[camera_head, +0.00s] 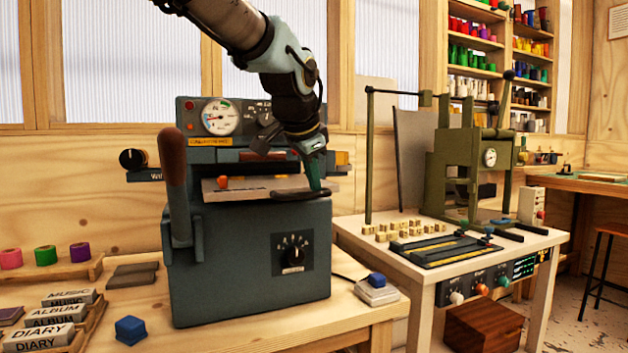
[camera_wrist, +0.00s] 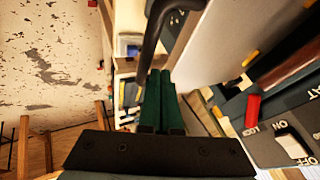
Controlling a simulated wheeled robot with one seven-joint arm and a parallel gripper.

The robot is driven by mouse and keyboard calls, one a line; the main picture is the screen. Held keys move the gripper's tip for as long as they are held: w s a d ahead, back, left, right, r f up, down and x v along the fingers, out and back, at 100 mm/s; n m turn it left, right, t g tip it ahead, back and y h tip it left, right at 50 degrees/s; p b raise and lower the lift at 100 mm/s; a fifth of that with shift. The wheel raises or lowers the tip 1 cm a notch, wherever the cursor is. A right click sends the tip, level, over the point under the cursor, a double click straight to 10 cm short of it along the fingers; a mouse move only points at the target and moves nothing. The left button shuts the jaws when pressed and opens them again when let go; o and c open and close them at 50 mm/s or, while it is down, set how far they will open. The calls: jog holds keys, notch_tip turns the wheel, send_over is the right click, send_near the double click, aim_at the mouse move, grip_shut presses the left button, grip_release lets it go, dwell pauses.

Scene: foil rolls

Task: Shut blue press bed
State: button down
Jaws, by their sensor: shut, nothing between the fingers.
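The blue press (camera_head: 250,262) stands on the wooden bench, with a gauge (camera_head: 221,116) on its upper part. Its bed (camera_head: 258,186) shows as a pale plate in the gap at mid-height, sticking out at the front. A dark curved handle (camera_head: 288,194) is at the bed's front edge. My gripper (camera_head: 316,186) is at the right end of this handle, its green fingers together and empty. In the wrist view the fingers (camera_wrist: 160,90) point at the dark handle bar (camera_wrist: 152,45), with the pale plate (camera_wrist: 215,45) to the right. Whether they touch the handle is unclear.
A brown-gripped lever (camera_head: 174,190) rises at the press's left front. An orange knob (camera_head: 222,182) shows at the bed. A green press (camera_head: 470,165) stands on a white table at right. A blue block (camera_head: 130,330) and label blocks (camera_head: 50,335) lie front left.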

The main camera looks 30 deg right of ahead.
aim_at(293, 179)
jog(key=w+p, duration=0.2)
jog(key=w, duration=0.2)
jog(key=w+d+p, duration=0.1)
jog(key=w+p, duration=0.1)
jog(key=w, duration=0.3)
jog(key=w+p, duration=0.1)
jog(key=w, duration=0.3)
jog(key=shift+w+d+r+p, duration=0.1)
jog(key=shift+w+d+p, duration=0.2)
jog(key=shift+p, duration=0.1)
jog(key=shift+w, duration=0.1)
